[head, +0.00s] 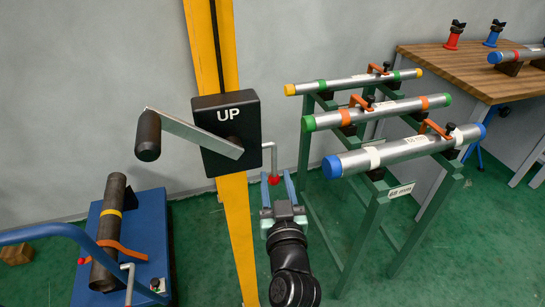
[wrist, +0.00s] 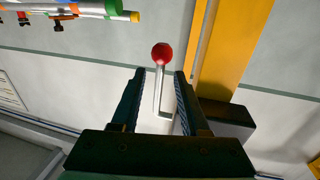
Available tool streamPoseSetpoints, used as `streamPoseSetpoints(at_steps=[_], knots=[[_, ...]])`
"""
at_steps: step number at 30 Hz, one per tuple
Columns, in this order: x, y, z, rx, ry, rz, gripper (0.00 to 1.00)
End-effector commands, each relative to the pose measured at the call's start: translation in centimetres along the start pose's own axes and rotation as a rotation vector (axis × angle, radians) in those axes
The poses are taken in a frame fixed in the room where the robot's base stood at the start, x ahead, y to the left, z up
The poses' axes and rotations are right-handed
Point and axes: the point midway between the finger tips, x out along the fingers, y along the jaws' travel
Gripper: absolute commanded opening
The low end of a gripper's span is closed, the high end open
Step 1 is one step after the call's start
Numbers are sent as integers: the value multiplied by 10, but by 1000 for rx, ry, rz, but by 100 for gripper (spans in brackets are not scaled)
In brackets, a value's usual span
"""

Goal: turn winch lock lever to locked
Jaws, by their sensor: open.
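The winch is a black box (head: 226,130) marked UP on a yellow post (head: 238,220), with a grey crank and black grip (head: 148,135) on its left. The lock lever is a thin grey rod on the box's right side, ending in a red ball (head: 274,180). It hangs downward in the head view. My gripper (head: 277,188) is open around the lever end, below the box. In the wrist view the red ball (wrist: 162,53) shows beyond the fingertips, with the rod running between the two fingers (wrist: 158,76). I cannot tell whether either finger touches it.
A green rack (head: 372,225) with several capped pipes (head: 400,150) stands close on the right. A blue cart (head: 150,225) carrying a dark pipe (head: 108,225) is at the left. A wooden bench (head: 450,65) is at the back right. Green floor is free between cart and post.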

Motion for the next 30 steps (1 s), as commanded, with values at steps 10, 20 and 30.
streamPoseSetpoints(at_steps=[10,20,30], knots=[[51,0,-1,-1,2,-1,45],[64,0,0,0,0,0,45],[64,0,0,0,0,0,16]])
